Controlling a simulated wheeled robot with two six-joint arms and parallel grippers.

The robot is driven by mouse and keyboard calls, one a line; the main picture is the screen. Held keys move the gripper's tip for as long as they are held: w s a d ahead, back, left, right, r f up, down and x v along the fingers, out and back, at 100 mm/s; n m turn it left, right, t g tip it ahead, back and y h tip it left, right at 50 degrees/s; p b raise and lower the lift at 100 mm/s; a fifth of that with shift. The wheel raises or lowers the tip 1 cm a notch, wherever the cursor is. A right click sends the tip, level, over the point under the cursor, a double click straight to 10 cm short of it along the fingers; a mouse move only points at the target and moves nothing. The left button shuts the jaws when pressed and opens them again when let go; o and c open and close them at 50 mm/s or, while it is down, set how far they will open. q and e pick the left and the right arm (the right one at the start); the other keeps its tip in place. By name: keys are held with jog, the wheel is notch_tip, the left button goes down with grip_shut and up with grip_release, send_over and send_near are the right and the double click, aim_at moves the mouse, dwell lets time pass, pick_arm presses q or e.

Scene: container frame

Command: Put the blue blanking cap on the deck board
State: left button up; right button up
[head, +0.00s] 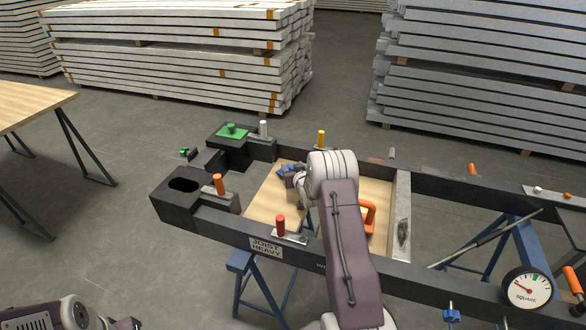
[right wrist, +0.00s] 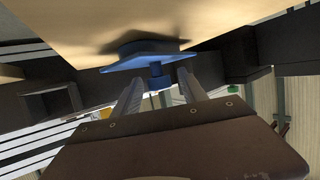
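The blue blanking cap (head: 284,169) shows at the tip of my right arm in the head view, over the left part of the wooden deck board (head: 262,194). In the right wrist view the blue cap (right wrist: 140,54) has its flat plate against or very near the deck board (right wrist: 90,25), with a dark shadow beside it. Its stem and knob point toward my right gripper (right wrist: 160,80). The two fingers stand apart on either side of the knob, with a visible gap. In the head view my right arm hides the fingers. Of my left arm, only a part shows at the lower left; its fingers are out of view.
A dark frame surrounds the board, with a red-handled piece (head: 280,226), an orange-handled one (head: 219,186) and a yellow one (head: 321,139) on its rails. A green cap (head: 232,131) sits on the far left corner. An orange handle (head: 369,216) stands right of my arm.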

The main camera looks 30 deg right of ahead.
jog(key=shift+s+r, duration=0.2)
jog(key=shift+r, duration=0.1)
jog(key=p+v, duration=0.1)
jog(key=v, duration=0.4)
jog(key=b+v, duration=0.2)
jog(key=v, duration=0.3)
jog(key=shift+s+f+b, duration=0.1)
jog(key=shift+s+b, duration=0.15)
jog(key=shift+b, duration=0.15)
jog(key=shift+s+a+r, duration=0.25)
jog(key=shift+s+r, duration=0.05)
jog(key=shift+s, duration=0.2)
